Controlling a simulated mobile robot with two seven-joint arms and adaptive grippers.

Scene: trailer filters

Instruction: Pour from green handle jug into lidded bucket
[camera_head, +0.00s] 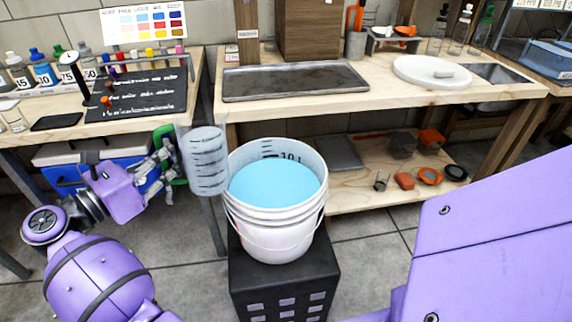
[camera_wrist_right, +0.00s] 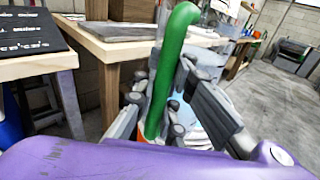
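The clear graduated jug (camera_head: 206,162) stands nearly upright in the air, just left of the bucket's rim. Its green handle (camera_head: 178,160) is on its left side and also shows large in the right wrist view (camera_wrist_right: 172,75). My right gripper (camera_head: 158,165) has its fingers around the handle, one on each side. I cannot tell whether liquid is in the jug. The white bucket (camera_head: 272,222) is open, with blue liquid (camera_head: 275,186) high inside. A white round lid (camera_head: 425,68) lies on the bench behind, at the right. My left gripper is not in view.
The bucket stands on a black crate (camera_head: 283,285). A metal tray (camera_head: 295,82) lies on the bench behind. The left table (camera_head: 100,125) holds bottles and a black mat. A lower shelf (camera_head: 360,200) carries small orange and dark parts. Grey floor is clear at the right.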

